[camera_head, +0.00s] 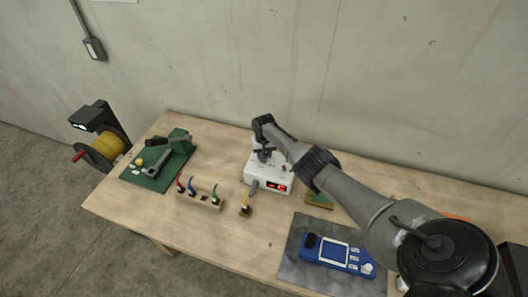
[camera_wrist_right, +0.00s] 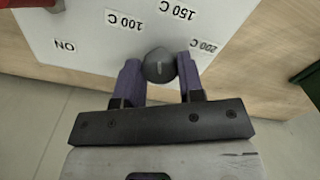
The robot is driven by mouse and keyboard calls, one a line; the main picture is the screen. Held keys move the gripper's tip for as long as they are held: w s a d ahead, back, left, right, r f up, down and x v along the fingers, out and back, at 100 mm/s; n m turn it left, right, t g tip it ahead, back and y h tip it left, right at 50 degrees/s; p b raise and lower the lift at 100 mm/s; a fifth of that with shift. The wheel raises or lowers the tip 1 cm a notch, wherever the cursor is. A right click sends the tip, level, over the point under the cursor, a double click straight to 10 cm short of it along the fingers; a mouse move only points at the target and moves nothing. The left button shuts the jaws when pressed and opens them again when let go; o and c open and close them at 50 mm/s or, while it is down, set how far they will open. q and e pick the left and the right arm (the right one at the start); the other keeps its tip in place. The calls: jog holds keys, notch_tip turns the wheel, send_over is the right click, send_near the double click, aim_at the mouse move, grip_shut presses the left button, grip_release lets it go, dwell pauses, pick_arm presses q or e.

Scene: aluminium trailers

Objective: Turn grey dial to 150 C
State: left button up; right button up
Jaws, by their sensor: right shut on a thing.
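The grey dial (camera_wrist_right: 159,65) sits on the face of the white unit (camera_wrist_right: 85,60), which also shows in the head view (camera_head: 257,182) with a lit red display. My right gripper (camera_wrist_right: 160,70) is shut on the dial, one purple-grey finger on each side. Upside-down labels 100 C, 150 C (camera_wrist_right: 178,10) and 200 C are printed around it, with ON further left. A small light mark shows on the dial; I cannot tell which label it points to. In the head view my right gripper (camera_head: 264,154) is over the unit and hides the dial. My left gripper is not in view.
A wooden block with coloured-handled tools (camera_head: 200,199) and a yellow-topped piece (camera_head: 246,208) stand to the left. A green mat (camera_head: 145,180) lies further left. A blue multimeter-like device (camera_head: 338,254) lies on a grey mat (camera_head: 300,275) in front right. Bare tabletop lies between.

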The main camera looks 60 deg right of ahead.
jog(key=shift+m+p, duration=0.4)
jog(key=shift+m, duration=1.5)
jog(key=o, duration=0.9)
jog(key=shift+r, duration=0.15)
